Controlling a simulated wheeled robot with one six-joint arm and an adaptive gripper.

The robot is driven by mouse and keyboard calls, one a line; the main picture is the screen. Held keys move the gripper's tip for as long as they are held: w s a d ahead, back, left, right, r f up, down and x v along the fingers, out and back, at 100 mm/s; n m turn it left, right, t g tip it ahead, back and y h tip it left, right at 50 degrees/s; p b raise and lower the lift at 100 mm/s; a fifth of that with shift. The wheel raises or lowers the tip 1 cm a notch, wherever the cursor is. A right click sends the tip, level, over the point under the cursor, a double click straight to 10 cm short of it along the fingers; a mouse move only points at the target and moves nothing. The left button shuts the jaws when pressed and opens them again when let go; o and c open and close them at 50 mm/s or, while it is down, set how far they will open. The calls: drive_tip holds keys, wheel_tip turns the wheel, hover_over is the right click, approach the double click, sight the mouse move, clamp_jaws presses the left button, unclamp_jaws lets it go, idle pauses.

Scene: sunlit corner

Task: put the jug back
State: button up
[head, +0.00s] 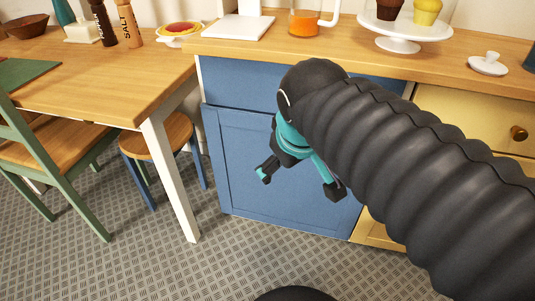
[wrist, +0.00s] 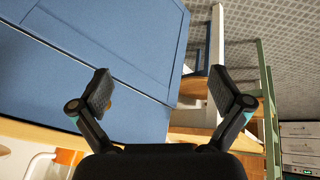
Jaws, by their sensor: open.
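The jug (head: 305,23) is clear, holds orange liquid and has a white handle on its right side. It stands on the wooden counter at the top of the head view, its upper part cut off. It also shows at the lower left of the wrist view (wrist: 66,157). A white appliance base (head: 238,28) with an upright column stands just left of the jug. My gripper (head: 299,182) is open and empty, in front of the blue cabinet and below the counter edge. In the wrist view, both fingers (wrist: 160,90) are spread apart with nothing between them.
A white cake stand (head: 398,44) with cupcakes stands right of the jug, and a white lid (head: 488,65) lies farther right. The wooden table (head: 85,85), chair (head: 60,165) and stool (head: 165,135) fill the left. The floor in front of the blue cabinet (head: 235,160) is free.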

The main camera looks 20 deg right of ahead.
drive_tip(key=s+f+m, duration=0.1)
drive_tip(key=s+a+f+m, duration=0.1)
drive_tip(key=s+a+f+m+y, duration=0.1)
drive_tip(key=f, duration=0.1)
drive_tip(key=shift+s, duration=0.3)
idle(1.2)
